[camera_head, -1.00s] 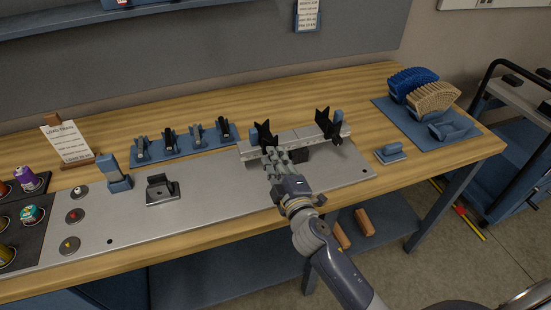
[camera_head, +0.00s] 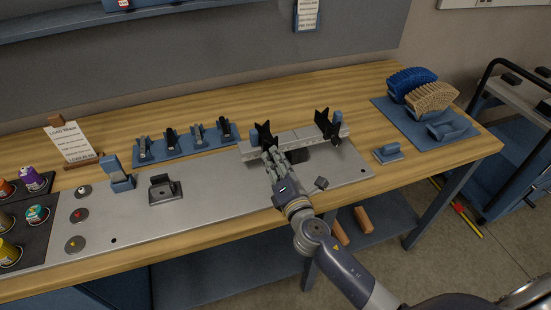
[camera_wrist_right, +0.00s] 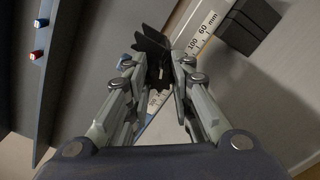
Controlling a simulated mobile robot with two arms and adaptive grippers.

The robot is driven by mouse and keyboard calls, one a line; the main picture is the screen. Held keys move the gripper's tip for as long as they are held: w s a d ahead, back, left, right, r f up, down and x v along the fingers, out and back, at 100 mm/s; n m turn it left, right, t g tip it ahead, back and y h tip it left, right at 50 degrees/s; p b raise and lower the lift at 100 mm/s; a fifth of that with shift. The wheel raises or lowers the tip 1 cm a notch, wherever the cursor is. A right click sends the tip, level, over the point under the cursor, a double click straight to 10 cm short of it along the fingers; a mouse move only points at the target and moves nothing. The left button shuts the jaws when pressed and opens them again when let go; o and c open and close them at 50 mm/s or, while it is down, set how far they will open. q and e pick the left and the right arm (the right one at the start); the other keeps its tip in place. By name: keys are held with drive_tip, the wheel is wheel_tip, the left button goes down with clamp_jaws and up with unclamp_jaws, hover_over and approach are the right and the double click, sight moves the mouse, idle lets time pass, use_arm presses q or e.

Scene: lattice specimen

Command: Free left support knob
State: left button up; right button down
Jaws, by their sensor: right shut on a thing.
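The left support (camera_head: 265,132) is a black V-shaped piece on the pale metal rail at the back of the grey bench plate. Its black prongs (camera_wrist_right: 152,45) also show in the wrist view, just past my fingertips. My right gripper (camera_head: 270,152) reaches the lower front of this support. In the wrist view its fingers (camera_wrist_right: 161,88) close in around the foot of the black piece. They are shut on the support's knob, which the fingers themselves mostly hide. The right support (camera_head: 328,125) stands farther along the rail, untouched. My left gripper is out of view.
The rail (camera_head: 300,138) carries a printed mm scale (camera_wrist_right: 203,30) and a black block (camera_head: 299,155). A blue-grey rack (camera_head: 185,146) of clamps, a dark stand (camera_head: 164,189) and a blue block (camera_head: 388,152) lie around. The plate's middle (camera_head: 220,200) is clear.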

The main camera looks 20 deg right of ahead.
drive_tip(key=n+p, duration=0.1)
drive_tip(key=n, duration=0.2)
drive_tip(key=shift+n, duration=0.4)
drive_tip(key=n+p, duration=0.1)
drive_tip(key=n, duration=0.2)
drive_tip(key=shift+n+p, duration=0.3)
drive_tip(key=n+p, duration=0.2)
drive_tip(key=n, duration=0.3)
drive_tip(key=shift+f+n, duration=0.1)
drive_tip(key=shift+n, duration=0.3)
drive_tip(key=shift+p, duration=0.3)
drive_tip(key=shift+f, duration=0.1)
drive_tip(key=c, duration=1.4)
unclamp_jaws()
drive_tip(key=shift+d, duration=0.1)
drive_tip(key=shift+o, duration=0.2)
drive_tip(key=shift+s, duration=0.1)
drive_tip(key=s, duration=1.2)
drive_tip(key=shift+d, duration=0.2)
drive_tip(key=shift+w, duration=0.1)
